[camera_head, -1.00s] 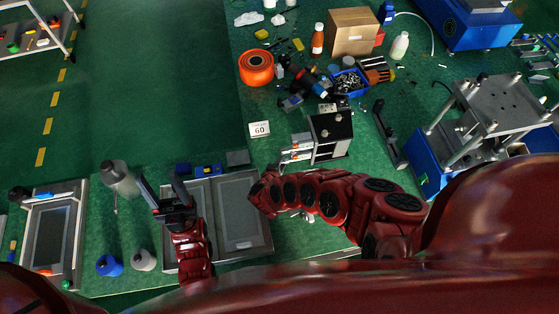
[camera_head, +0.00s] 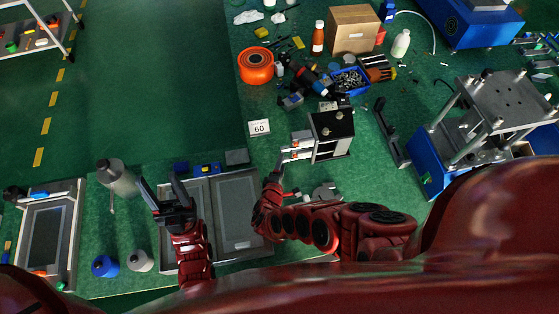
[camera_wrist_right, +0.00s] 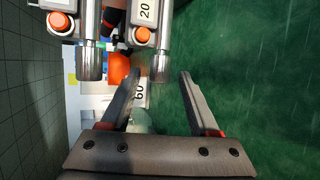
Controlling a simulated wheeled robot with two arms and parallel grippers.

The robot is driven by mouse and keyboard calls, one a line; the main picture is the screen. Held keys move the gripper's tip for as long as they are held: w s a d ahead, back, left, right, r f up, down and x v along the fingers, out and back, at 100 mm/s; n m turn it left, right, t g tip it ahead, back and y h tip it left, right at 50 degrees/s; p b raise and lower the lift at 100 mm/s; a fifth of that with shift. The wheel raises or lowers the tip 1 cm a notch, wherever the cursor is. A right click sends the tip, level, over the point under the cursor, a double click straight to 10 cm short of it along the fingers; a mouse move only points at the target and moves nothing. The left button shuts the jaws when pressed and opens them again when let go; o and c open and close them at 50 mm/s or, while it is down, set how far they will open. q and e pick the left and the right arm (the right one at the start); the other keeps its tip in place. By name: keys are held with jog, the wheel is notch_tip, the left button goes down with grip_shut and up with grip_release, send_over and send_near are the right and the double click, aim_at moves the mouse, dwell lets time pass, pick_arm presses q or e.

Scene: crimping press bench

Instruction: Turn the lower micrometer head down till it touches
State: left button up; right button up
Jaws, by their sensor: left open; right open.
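A grey block fixture (camera_head: 332,136) with a dark top stands on the green bench. Two silver micrometer heads (camera_head: 299,150) stick out from its left side, too small there to tell which is the lower. In the right wrist view, one silver head with an orange button (camera_wrist_right: 88,50) is at upper left, and a second one (camera_wrist_right: 145,36) is beside it, marked 20. My left gripper (camera_head: 162,186) is open and empty over the grey trays.
A card marked 60 (camera_head: 259,128) stands left of the fixture. A dark bar tool (camera_head: 391,134) and a blue press (camera_head: 430,160) are to the right. An orange tape roll (camera_head: 256,65) and a blue bin (camera_head: 349,81) lie behind. Grey trays (camera_head: 232,212) lie at the front left.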

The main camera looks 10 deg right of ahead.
jog(key=p+v, duration=0.2)
jog(key=v, duration=0.1)
jog(key=shift+s+a+r, duration=0.2)
jog(key=shift+r, duration=0.1)
jog(key=shift+s+a, duration=0.35)
jog(key=shift+s, duration=0.35)
jog(key=shift+s+r, duration=0.15)
jog(key=shift+s, duration=0.1)
jog(key=shift+a, duration=0.1)
jog(key=shift+r, duration=0.25)
